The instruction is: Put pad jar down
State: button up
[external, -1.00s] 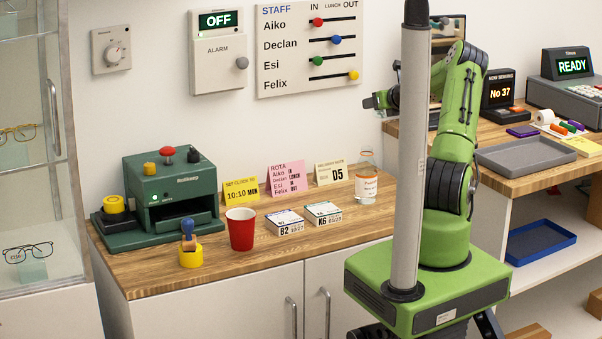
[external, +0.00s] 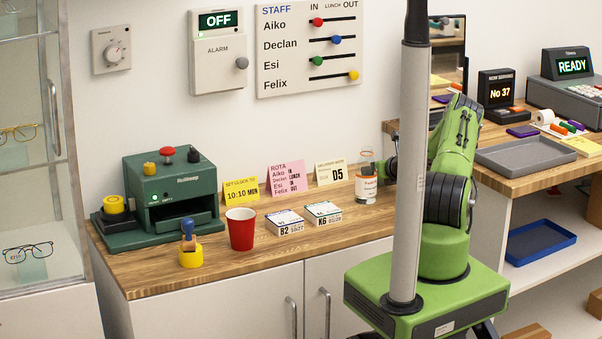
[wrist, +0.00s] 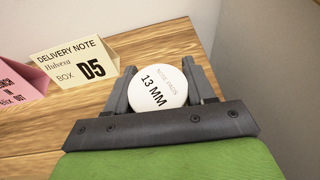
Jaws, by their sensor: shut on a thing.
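The pad jar (external: 366,187) is a clear jar with a white label, upright at the right end of the wooden counter, and looks to be at counter level. In the wrist view its round white lid (wrist: 158,92) reads "NOSE PADS 13 MM" and sits between the two dark fingers. My gripper (wrist: 160,72) is shut on the jar, with a finger on either side. In the external view my gripper (external: 384,171) reaches the jar from the right, partly hidden by my grey column. Any small gap under the jar cannot be told.
A delivery note card (external: 331,173) marked D5 stands left of the jar. Two small boxes, K6 (external: 322,214) and B2 (external: 285,222), and a red cup (external: 241,229) are further left. A side counter with a grey tray (external: 525,156) is at right. Bare wood lies in front of the jar.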

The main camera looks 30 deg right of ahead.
jog(key=shift+f, duration=0.1)
jog(key=o, duration=1)
jog(key=shift+f, duration=0.1)
jog(key=shift+o, duration=0.2)
jog(key=shift+s+r, duration=0.1)
jog(key=shift+r, duration=0.2)
jog(key=p+v, duration=0.1)
jog(key=v, duration=1)
jog(key=shift+s+r+p, duration=0.1)
jog(key=shift+s+p, duration=0.3)
